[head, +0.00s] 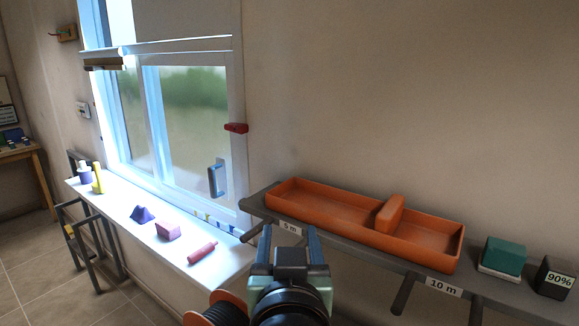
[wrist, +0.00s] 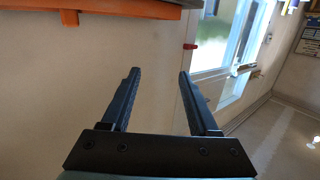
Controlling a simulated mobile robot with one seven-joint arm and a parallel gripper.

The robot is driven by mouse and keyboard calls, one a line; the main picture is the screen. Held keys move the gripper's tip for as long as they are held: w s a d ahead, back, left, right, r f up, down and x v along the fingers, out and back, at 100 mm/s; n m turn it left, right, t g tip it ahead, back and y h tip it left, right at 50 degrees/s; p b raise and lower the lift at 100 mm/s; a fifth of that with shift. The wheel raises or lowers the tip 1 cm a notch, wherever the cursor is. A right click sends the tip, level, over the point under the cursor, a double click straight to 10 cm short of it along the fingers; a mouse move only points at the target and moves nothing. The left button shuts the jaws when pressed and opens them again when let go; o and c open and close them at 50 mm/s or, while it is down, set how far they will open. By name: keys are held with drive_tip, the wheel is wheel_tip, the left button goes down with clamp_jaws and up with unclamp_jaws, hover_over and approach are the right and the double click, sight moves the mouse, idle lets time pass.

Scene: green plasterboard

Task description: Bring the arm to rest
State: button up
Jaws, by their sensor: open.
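My gripper (head: 289,240) shows at the bottom middle of the head view, in front of the wall and close to the left end of the grey shelf. In the wrist view its two dark fingers (wrist: 158,85) stand well apart with nothing between them. The fingers point toward the plain wall beside the window. My arm behind the gripper runs off the bottom edge of the head view.
A grey shelf (head: 375,254) on the right holds an orange two-part tray (head: 345,205), a green block (head: 504,256) and a dark 90% block (head: 554,278). The white windowsill (head: 130,230) on the left carries several small objects. The window (head: 190,120) has a red piece on its frame.

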drive_tip(key=s+r+t, duration=0.3)
drive_tip(key=s+r, duration=0.1)
drive_tip(key=r, duration=0.4)
drive_tip(key=s+r+t, duration=0.4)
drive_tip(key=s+r, duration=0.1)
drive_tip(key=r, duration=0.4)
drive_tip(key=s+r+t, duration=0.3)
drive_tip(key=s+r, duration=0.1)
drive_tip(key=r, duration=0.5)
drive_tip(key=shift+s+r+t, duration=0.15)
drive_tip(key=shift+s+t, duration=0.15)
drive_tip(key=shift+s, duration=0.05)
